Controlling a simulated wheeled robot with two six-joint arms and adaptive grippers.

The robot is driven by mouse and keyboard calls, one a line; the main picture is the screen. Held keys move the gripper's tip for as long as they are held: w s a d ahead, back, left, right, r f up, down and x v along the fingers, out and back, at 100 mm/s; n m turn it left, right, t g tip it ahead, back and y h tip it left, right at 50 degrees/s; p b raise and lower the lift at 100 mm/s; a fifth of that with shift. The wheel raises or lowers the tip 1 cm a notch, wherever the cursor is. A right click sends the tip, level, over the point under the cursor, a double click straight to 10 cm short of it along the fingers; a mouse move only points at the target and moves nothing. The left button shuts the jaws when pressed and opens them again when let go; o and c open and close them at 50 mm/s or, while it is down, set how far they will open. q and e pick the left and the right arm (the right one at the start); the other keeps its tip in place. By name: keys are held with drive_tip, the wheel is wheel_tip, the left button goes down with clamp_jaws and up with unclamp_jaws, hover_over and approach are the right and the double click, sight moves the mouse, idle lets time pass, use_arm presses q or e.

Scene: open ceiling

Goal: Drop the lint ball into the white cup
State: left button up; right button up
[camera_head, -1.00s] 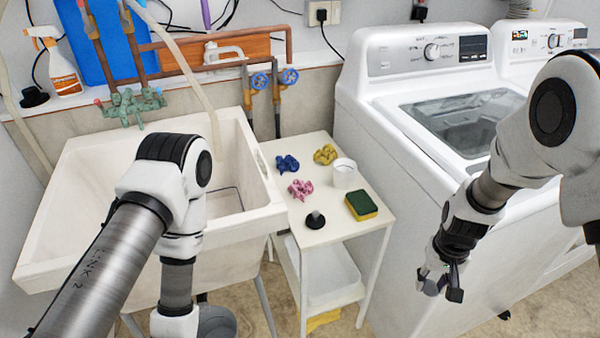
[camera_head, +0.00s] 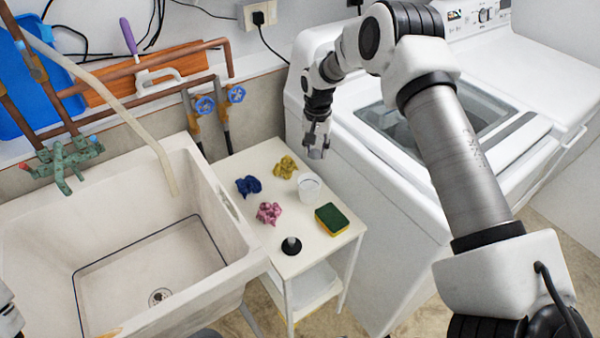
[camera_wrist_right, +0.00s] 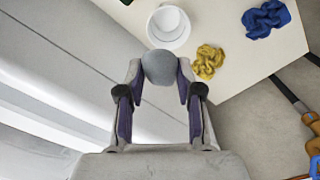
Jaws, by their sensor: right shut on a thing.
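The white cup (camera_head: 309,190) stands upright near the right edge of the small white table, and its open top also shows in the wrist view (camera_wrist_right: 169,25). My right gripper (camera_head: 317,148) is above the far right part of the table, up and behind the cup. In the wrist view its two fingers (camera_wrist_right: 160,88) are closed on the grey lint ball (camera_wrist_right: 160,66), which sits between the tips and appears just beside the cup's rim. The lint ball is hard to make out in the head view. My left gripper is out of view.
The table (camera_head: 277,170) also holds a blue cloth (camera_head: 249,185), a yellow cloth (camera_head: 286,166), a pink cloth (camera_head: 269,212), a green and yellow sponge (camera_head: 331,219) and a black plunger-like thing (camera_head: 291,245). A sink (camera_head: 125,310) is left, a washer (camera_head: 375,195) right.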

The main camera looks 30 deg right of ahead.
drive_tip(key=shift+w+d, duration=0.1)
drive_tip(key=shift+d, duration=0.15)
drive_tip(key=shift+f+b, duration=0.35)
drive_tip(key=shift+b, duration=0.25)
drive_tip(key=f+b, duration=0.4)
drive_tip(key=shift+s+f, duration=0.2)
drive_tip(key=shift+f, duration=0.15)
drive_tip(key=o, duration=0.8)
wheel_tip(320, 180, up, 12)
drive_tip(key=shift+f, duration=0.1)
